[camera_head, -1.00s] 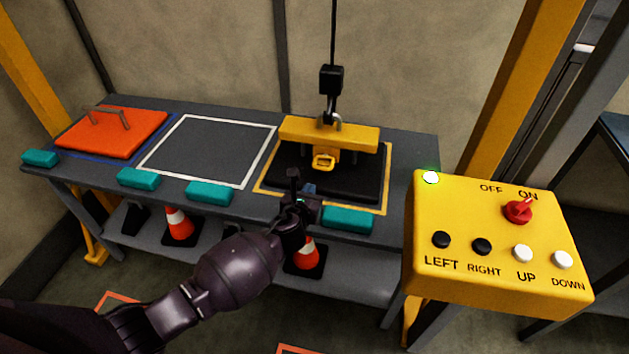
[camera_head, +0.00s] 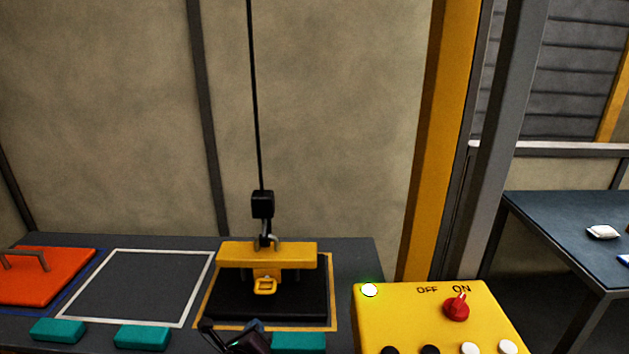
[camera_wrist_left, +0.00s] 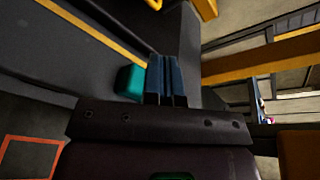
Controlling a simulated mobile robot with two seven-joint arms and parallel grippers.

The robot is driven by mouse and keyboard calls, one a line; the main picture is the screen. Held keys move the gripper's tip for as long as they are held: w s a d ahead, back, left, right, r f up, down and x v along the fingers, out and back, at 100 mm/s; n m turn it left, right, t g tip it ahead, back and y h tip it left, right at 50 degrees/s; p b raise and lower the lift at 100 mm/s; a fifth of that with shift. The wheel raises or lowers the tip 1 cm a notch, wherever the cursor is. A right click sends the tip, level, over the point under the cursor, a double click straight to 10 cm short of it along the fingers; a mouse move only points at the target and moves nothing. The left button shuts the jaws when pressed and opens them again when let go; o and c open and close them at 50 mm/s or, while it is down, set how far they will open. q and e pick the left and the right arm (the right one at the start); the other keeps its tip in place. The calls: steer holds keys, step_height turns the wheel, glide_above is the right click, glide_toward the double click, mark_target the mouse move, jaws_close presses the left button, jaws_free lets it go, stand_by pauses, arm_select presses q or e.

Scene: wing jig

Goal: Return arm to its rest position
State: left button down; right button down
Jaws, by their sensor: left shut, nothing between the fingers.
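My left gripper (camera_head: 232,338) shows at the bottom edge of the head view, in front of the yellow-outlined square on the bench. Its arm is cut off by the frame. In the left wrist view its two blue-grey fingers (camera_wrist_left: 165,80) are together with nothing between them. A teal block (camera_wrist_left: 130,82) shows just left of the fingers there; I cannot tell whether they touch. My right gripper is in neither view.
A yellow control box (camera_head: 420,315) stands right of the bench. A yellow lifting bar (camera_head: 290,255) hangs from a hook (camera_head: 265,240) over a black block (camera_head: 245,300). An orange plate (camera_head: 50,280) lies at left. The white-outlined square (camera_head: 135,287) is empty.

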arm_select(q)
steer(key=s+a+f+n+g, duration=0.1)
steer(key=s+a+n, duration=0.3)
steer(key=s+n, duration=0.5)
steer(key=s+a+f+n+g+y, duration=0.1)
steer(key=s+a+f+n, duration=0.2)
steer(key=s+n, duration=0.7)
steer(key=s+a+f+n+g+y, duration=0.1)
steer(key=s+a+f+n, duration=0.2)
steer(key=s+a+n, duration=0.3)
steer(key=s+n, duration=0.3)
steer(key=shift+s+a, duration=0.35)
steer(key=shift+f, duration=0.1)
